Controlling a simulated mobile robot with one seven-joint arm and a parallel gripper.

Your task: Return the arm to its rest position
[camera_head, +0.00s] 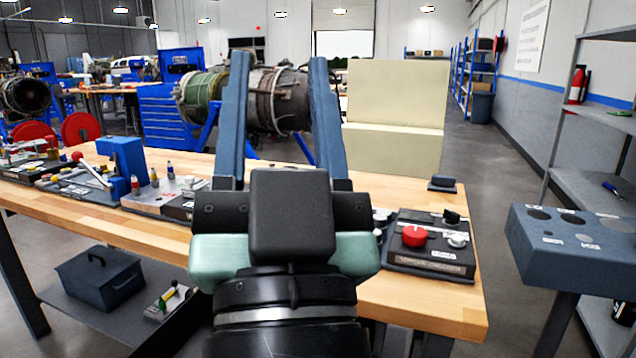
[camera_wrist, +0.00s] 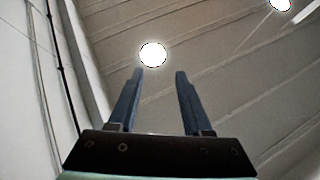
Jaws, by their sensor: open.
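My gripper (camera_head: 276,75) stands upright in the middle of the head view, its two long blue-grey fingers pointing up and spread apart. It is open and nothing shows between the fingertips except the background. My wrist and the black gripper body hide the middle of the wooden workbench (camera_head: 458,310) behind them. In the wrist view my gripper (camera_wrist: 158,75) points at the ceiling, with the fingers apart and empty.
The workbench carries a black box with a red knob (camera_head: 414,236) at right and a blue lever device (camera_head: 122,160) at left. A grey panel stand (camera_head: 560,262) and a shelf (camera_head: 590,186) stand at right. Open floor lies between bench and stand. A turbine (camera_head: 250,98) is behind.

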